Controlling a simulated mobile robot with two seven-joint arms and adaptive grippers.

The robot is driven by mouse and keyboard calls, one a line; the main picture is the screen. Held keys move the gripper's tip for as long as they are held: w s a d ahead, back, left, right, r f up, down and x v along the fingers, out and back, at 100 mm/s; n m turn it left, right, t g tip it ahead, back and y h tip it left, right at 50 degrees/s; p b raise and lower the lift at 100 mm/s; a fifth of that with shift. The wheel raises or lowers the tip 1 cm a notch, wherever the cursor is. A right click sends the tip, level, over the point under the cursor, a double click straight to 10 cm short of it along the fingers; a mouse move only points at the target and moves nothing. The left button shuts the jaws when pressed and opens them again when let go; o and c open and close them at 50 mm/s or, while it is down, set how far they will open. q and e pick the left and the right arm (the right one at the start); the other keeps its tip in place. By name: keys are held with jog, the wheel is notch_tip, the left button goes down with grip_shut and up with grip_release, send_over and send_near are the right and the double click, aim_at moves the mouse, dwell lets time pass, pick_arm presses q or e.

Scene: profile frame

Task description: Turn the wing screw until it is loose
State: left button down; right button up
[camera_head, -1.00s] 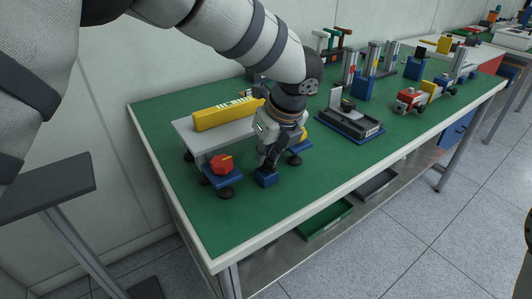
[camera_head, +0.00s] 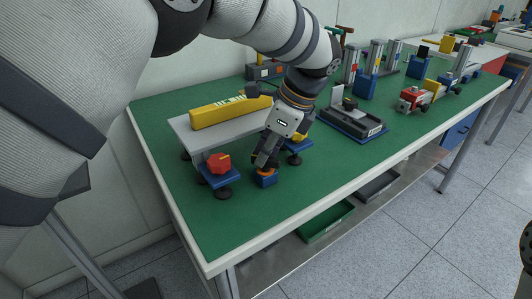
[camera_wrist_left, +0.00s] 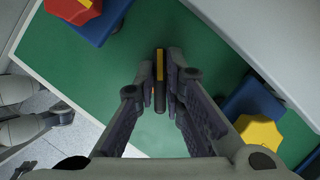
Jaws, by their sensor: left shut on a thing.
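A small blue block (camera_head: 265,181) stands on the green bench top near its front edge, with an orange part showing on its top. The wing screw (camera_wrist_left: 160,70) shows in the left wrist view as a narrow orange and dark upright piece between my fingers. My left gripper (camera_head: 264,161) reaches down over the block at a tilt, and it also shows in the left wrist view (camera_wrist_left: 158,88). It is shut on the wing screw, and the fingers hide part of it. My right gripper is in neither view.
A grey plate fixture (camera_head: 190,128) carries a long yellow profile (camera_head: 232,110) behind the block. A red knob (camera_head: 218,163) on a blue foot sits left of my gripper, a yellow knob (camera_wrist_left: 260,137) on the other side. A dark device (camera_head: 352,119) stands farther right.

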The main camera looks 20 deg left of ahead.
pick_arm(q)
jog(key=n, duration=0.1)
jog(key=n+g+b, duration=0.1)
jog(key=n, duration=0.2)
jog(key=shift+f+g, duration=0.25)
jog(key=shift+g, duration=0.15)
jog(key=shift+s+n+g+h+b, duration=0.1)
jog(key=shift+n+g+h+b, duration=0.45)
jog(key=shift+n, duration=1.25)
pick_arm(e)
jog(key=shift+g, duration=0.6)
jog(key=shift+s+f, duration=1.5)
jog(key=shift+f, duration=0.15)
pick_arm(q)
jog(key=shift+r+n+b, duration=0.1)
jog(key=shift+n+b, duration=0.2)
jog(key=shift+b, duration=0.05)
jog(key=c, duration=1.7)
grip_release()
jog(key=shift+r, duration=0.15)
